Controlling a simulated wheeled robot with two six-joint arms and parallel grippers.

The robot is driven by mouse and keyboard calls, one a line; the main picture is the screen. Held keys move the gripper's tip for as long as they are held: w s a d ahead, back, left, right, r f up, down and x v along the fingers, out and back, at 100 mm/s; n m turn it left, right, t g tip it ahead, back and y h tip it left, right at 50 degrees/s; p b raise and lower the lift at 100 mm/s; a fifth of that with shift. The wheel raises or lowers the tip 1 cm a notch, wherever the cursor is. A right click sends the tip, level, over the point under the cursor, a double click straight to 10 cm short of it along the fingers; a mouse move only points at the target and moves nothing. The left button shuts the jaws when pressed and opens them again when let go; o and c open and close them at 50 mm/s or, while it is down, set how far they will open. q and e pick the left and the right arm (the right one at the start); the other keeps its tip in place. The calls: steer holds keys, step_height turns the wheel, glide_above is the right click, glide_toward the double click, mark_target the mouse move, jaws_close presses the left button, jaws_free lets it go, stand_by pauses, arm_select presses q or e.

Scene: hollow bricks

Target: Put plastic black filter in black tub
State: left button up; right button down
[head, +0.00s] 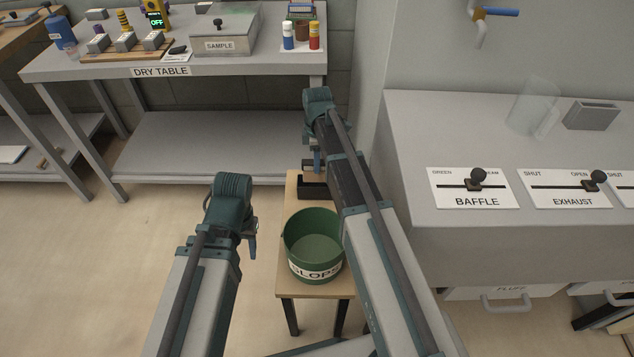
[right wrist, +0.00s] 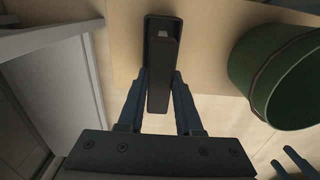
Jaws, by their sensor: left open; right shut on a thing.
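The black tub (head: 312,191) sits at the far end of a small wooden stand. It also shows at the top of the right wrist view (right wrist: 151,28), beyond my fingertips. My right gripper (right wrist: 159,78) is shut on a long black piece, the plastic black filter (right wrist: 158,98). The filter's far end overlaps the tub in that view; I cannot tell whether it is inside or above it. In the head view my right gripper (head: 314,163) is over the tub, partly hidden by my arm. My left gripper (head: 251,236) is open and empty, left of the stand.
A green SLOPS bucket (head: 314,262) stands on the wooden stand (head: 288,287), near the tub and beside my right arm. The dry table (head: 230,64) is behind. A grey bench with sliders (head: 440,130) is at the right. Floor at the left is clear.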

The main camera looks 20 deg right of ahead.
arm_select(q)
steer(key=shift+f+b, duration=0.35)
steer(key=shift+f, duration=0.6)
arm_select(e)
steer(key=shift+f, duration=0.95)
arm_select(q)
steer(key=shift+f, duration=0.1)
arm_select(e)
steer(key=shift+f, duration=0.1)
arm_select(q)
step_height(320, 180, down, 4)
steer(key=b, duration=0.3)
steer(key=shift+r+b, duration=0.25)
steer(key=shift+b, duration=0.1)
arm_select(e)
step_height(320, 180, down, 4)
steer(key=shift+r, duration=0.2)
steer(key=shift+f, duration=0.15)
arm_select(q)
steer(key=shift+f, duration=0.1)
arm_select(e)
steer(key=c, duration=0.6)
jaws_free()
